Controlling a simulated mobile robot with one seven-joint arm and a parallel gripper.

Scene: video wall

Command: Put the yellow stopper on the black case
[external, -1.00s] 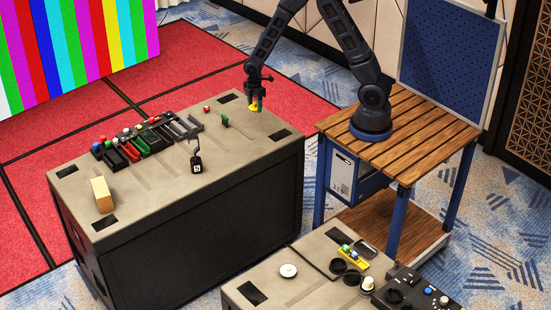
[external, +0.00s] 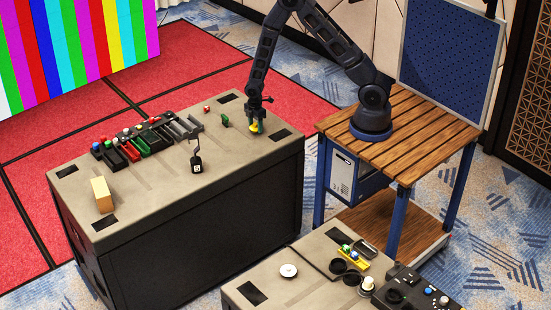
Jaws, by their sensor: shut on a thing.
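My gripper (external: 256,122) is shut on the yellow stopper (external: 255,128). It points down over the right part of the large black-sided case (external: 205,236), which has a grey-beige top. The stopper is at or just above that top; I cannot tell whether it touches. The gripper's fingers partly hide it.
A small green piece (external: 224,120) and a red block (external: 206,108) lie left of my gripper. A black tag (external: 196,164) stands nearer the front. Black, red and green trays (external: 140,143) and a tan block (external: 102,194) are further left. Bare top surrounds the gripper.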

